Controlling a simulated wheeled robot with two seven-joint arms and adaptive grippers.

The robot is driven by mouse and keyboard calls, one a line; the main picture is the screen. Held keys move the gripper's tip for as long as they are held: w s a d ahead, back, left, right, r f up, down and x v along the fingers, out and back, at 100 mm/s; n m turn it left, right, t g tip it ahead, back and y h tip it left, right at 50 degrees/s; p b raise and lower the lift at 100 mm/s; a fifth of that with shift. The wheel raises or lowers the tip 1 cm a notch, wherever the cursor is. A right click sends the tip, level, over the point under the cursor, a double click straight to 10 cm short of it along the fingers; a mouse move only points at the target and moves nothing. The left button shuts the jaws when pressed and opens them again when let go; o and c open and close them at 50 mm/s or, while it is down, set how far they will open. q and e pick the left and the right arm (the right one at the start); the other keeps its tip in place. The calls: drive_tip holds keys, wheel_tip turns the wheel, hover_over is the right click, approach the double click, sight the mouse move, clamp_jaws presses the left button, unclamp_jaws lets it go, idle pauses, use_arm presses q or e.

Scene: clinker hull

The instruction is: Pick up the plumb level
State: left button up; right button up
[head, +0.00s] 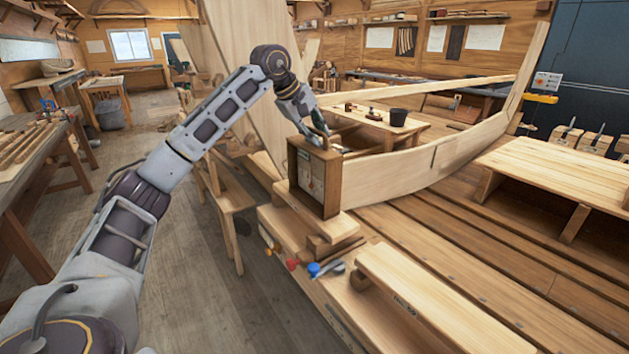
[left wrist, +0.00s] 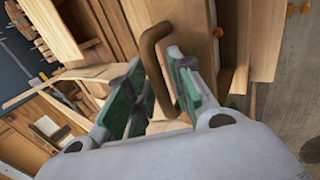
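The plumb level (head: 305,178) is an upright brown wooden box with a pale dial face and a handle on top. It stands on a light wooden block on the hull staging in the head view. My left gripper (head: 322,138) is just above the box, at its handle. In the left wrist view the brown curved handle (left wrist: 149,47) shows between the green-padded fingers of my left gripper (left wrist: 150,75). The fingers are apart, with a gap visible beside the handle. I cannot tell whether one finger touches it. My right gripper is out of view.
A plank hull side (head: 430,165) rises right behind the box. Red and blue-handled tools (head: 318,269) lie at the staging's edge below it. A raised plank (head: 430,300) lies front right, and a wooden stool (head: 232,200) stands left. The floor on the left is open.

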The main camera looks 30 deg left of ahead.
use_arm(q)
clamp_jaws()
drive_tip(key=shift+r, duration=0.2)
idle(0.4)
drive_tip(key=shift+r+p, duration=0.3)
drive_tip(key=shift+r, duration=4.55)
